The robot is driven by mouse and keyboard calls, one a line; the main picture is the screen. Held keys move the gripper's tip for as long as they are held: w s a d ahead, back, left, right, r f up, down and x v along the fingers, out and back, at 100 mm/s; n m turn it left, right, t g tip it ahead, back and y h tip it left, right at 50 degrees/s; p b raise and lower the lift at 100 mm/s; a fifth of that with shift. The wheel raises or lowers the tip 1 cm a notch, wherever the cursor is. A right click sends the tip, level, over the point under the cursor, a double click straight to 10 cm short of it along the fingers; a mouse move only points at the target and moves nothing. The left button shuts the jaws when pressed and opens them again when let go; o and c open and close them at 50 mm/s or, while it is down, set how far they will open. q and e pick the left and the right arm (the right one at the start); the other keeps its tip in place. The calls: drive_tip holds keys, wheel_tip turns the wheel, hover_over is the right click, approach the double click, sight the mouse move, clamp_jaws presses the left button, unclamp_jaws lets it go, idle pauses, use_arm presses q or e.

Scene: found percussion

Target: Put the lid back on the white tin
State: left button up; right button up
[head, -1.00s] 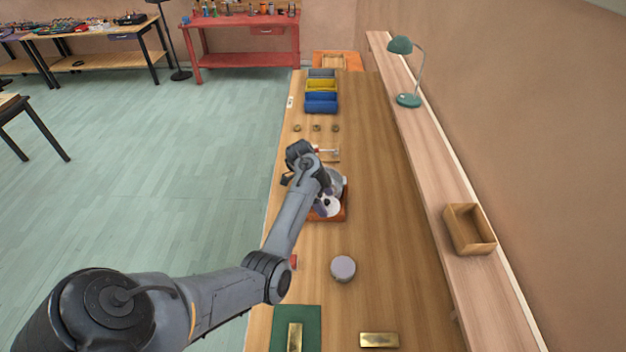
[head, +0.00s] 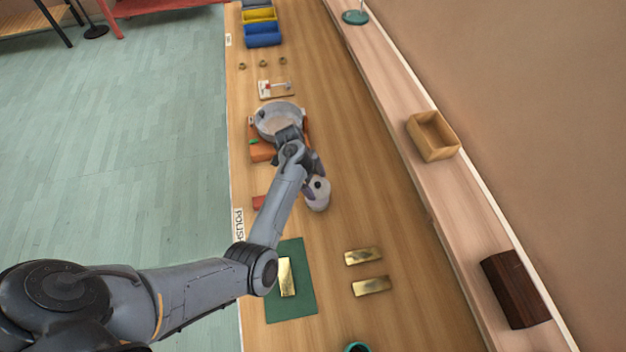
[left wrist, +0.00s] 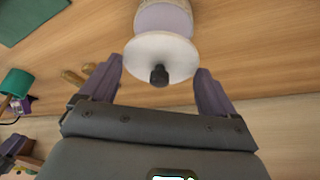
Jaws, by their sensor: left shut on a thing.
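The white tin (head: 318,203) stands on the bench right of my left gripper's wrist in the head view. In the left wrist view its pale lavender body (left wrist: 163,18) shows behind the lid. The round white lid (left wrist: 160,51) has a black knob (left wrist: 159,75), facing my gripper. My left gripper (left wrist: 159,66) is shut on the lid, with its purple fingers at opposite sides of the rim. The lid lies over the tin's top. I cannot tell whether it touches the tin or hangs just above it.
A grey pan (head: 278,118) sits behind my gripper by an orange-red tray (head: 260,153). A green mat (head: 302,300) with a brass bar (head: 287,277) lies nearer. Two brass bars (head: 363,256) (head: 371,286) lie right of it. The bench right of the tin is clear.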

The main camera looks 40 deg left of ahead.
sight(314, 186)
use_arm(q)
drive_tip(key=shift+f+b, duration=1.4)
drive_tip(key=shift+f, duration=0.2)
drive_tip(key=shift+f+b, duration=0.5)
drive_tip(key=shift+f, duration=0.35)
drive_tip(key=shift+p, duration=0.4)
drive_tip(key=shift+f, duration=0.1)
idle(0.8)
drive_tip(key=shift+p, duration=0.35)
idle(0.5)
